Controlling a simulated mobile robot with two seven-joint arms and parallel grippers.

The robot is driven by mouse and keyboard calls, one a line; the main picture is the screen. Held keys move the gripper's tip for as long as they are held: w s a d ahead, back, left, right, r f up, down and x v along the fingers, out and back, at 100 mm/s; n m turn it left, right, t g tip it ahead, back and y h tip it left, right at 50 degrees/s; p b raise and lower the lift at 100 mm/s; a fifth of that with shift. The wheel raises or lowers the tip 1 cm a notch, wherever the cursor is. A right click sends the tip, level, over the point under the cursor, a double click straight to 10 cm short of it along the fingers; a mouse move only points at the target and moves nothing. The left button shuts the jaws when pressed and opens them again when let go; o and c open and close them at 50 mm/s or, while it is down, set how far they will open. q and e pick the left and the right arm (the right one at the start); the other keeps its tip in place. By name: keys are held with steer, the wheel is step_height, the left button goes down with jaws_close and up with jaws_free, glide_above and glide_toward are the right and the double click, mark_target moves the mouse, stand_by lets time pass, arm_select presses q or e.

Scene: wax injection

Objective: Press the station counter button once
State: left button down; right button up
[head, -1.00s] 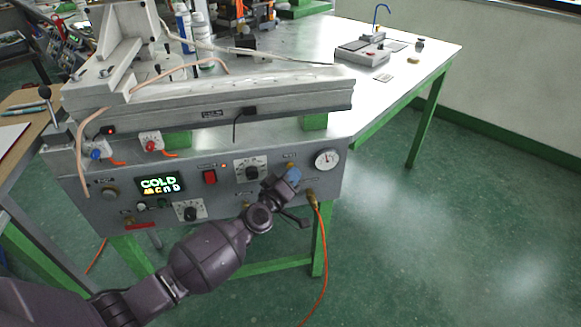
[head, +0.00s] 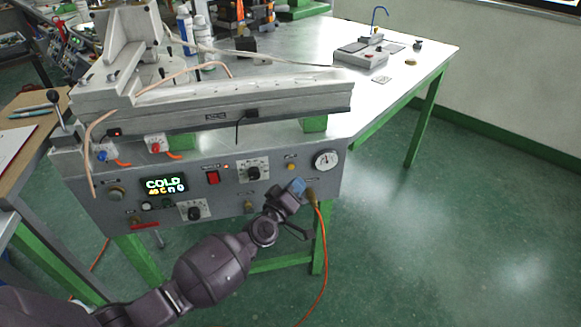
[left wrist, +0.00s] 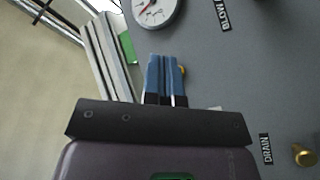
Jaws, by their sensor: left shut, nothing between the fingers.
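My left gripper (head: 298,186) reaches the right part of the grey machine's front panel (head: 235,205). Its blue fingers are shut with nothing between them, and they also show in the left wrist view (left wrist: 165,78). A small yellow button (head: 291,166) is on the panel just above the fingertips. In the left wrist view the yellow button (left wrist: 183,70) is partly hidden behind the fingers, beside a label reading BLOW. I cannot tell whether the fingers touch the panel. No label that I can read marks a counter button. My right gripper is not in view.
A round gauge (head: 325,159) is right of the yellow button. A brass fitting with an orange hose (head: 318,207) hangs close to the gripper. A red switch (head: 213,177), dials and a lit display (head: 164,185) are further left. A grey box (head: 362,57) stands on the table behind.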

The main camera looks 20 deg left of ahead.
arm_select(q)
steer(key=shift+s+d+p, duration=0.3)
steer(key=shift+s+d, duration=0.4)
steer(key=shift+s, duration=0.3)
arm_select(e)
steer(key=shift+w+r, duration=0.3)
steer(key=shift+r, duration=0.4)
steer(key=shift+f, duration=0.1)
